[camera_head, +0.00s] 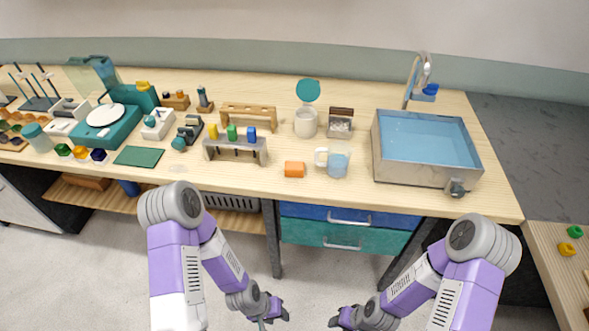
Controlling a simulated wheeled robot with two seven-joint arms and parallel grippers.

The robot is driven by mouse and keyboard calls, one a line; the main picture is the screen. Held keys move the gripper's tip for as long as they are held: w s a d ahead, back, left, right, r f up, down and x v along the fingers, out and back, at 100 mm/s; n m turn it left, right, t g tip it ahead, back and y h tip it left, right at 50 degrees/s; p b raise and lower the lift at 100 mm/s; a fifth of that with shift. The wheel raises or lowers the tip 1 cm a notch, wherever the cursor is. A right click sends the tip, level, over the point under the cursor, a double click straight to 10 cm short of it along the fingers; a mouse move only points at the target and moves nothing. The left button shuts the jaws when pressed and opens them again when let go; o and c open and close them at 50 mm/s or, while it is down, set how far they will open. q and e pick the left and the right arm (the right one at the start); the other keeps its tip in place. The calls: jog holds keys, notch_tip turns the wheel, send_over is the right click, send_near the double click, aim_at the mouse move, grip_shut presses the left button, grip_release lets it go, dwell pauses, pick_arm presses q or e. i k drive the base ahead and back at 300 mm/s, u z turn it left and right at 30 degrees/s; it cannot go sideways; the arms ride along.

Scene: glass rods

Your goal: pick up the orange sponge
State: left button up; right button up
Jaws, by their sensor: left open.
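The orange sponge (294,169) lies on the wooden bench near its front edge, left of a clear beaker. My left gripper (281,309) is low in front of the bench, below the level of the bench top, open and apart from the sponge. My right gripper (335,319) is also low in front of the bench, to the right of the left one. Its fingers are small and partly cut by the lower edge, so its opening is unclear.
A beaker with blue liquid (338,164) stands just right of the sponge. A grey rack with coloured pieces (236,149) stands to its left, a white canister (305,122) behind. A metal sink (425,149) is further right. Drawers (345,238) lie under the bench.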

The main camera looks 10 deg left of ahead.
aim_at(296, 169)
jog(key=u, duration=2.2)
jog(key=i, duration=1.3)
jog(key=z, duration=3.15)
